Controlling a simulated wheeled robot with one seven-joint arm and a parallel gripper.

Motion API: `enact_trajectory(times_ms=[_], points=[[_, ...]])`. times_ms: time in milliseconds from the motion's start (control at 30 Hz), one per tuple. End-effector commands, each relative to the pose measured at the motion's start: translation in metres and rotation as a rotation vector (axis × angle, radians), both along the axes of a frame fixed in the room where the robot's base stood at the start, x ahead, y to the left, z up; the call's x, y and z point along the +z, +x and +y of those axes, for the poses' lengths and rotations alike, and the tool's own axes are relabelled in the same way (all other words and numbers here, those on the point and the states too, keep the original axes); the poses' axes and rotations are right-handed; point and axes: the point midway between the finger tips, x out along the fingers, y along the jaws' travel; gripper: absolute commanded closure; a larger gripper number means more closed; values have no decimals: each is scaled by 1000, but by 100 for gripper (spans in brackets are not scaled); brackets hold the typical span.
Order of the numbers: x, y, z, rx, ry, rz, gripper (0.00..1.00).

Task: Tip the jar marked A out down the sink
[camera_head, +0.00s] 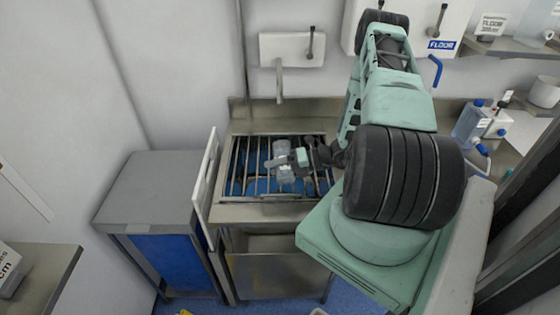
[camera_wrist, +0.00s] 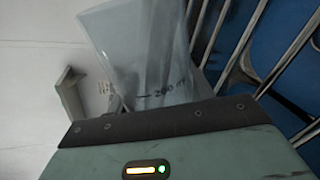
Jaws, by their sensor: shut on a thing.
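A clear, see-through jar (camera_head: 284,172) is held over the sink (camera_head: 262,212), a steel basin covered by bars with blue showing between them. My gripper (camera_head: 300,158) is shut on the jar from its right side. In the wrist view the jar (camera_wrist: 135,45) rises beyond my gripper (camera_wrist: 165,122) and looks tilted, with a dark "200 m…" measuring mark on its wall. I see no letter A on it. I cannot tell whether anything is inside it, and its lower part is hidden behind the gripper.
A wall tap (camera_head: 279,82) hangs behind the sink. A white upright panel (camera_head: 204,180) stands along the sink's left side, beside a grey-topped cabinet (camera_head: 160,185). Bottles with blue caps (camera_head: 468,122) stand on the counter at right. The steel bars also show in the wrist view.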

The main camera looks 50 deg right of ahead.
Motion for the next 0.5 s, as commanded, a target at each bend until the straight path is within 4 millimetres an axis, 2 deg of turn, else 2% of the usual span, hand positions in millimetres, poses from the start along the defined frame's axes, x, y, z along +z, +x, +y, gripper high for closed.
enact_trajectory(times_ms=[500], points=[[4,0,0,0,28,30,72]])
